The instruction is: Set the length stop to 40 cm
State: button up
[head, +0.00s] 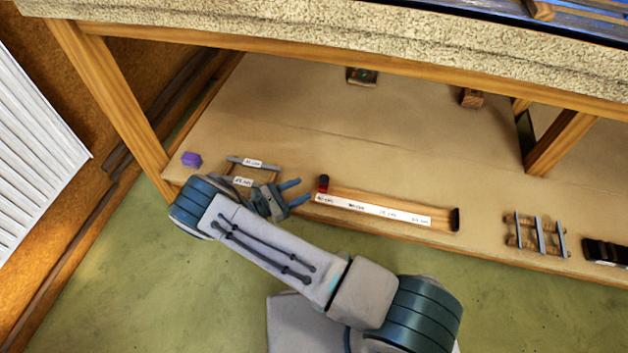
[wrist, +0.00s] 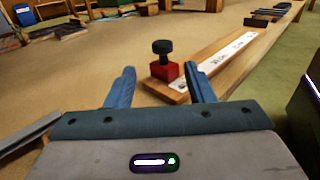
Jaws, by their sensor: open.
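The length stop is a red block with a black knob (head: 323,184) at the left end of a wooden rail (head: 390,202). A white strip (head: 375,208) with several cm labels runs along the rail; the print is too blurred to read surely. My gripper (head: 302,191) is open just left of the stop. In the wrist view the red stop (wrist: 164,71) stands upright beyond and between the fingers of my gripper (wrist: 160,84), apart from them. The rail (wrist: 225,55) runs away to the upper right.
A purple block (head: 191,159) and a rack with labelled grey bars (head: 252,163) lie to the left on the shelf (head: 300,130). Another small rack (head: 537,234) and a black object (head: 606,252) are at the right. The table's front beam (head: 330,62) crosses above the shelf.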

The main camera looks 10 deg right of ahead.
jog(key=v, duration=0.5)
jog(key=shift+a, duration=0.15)
dwell(0.3)
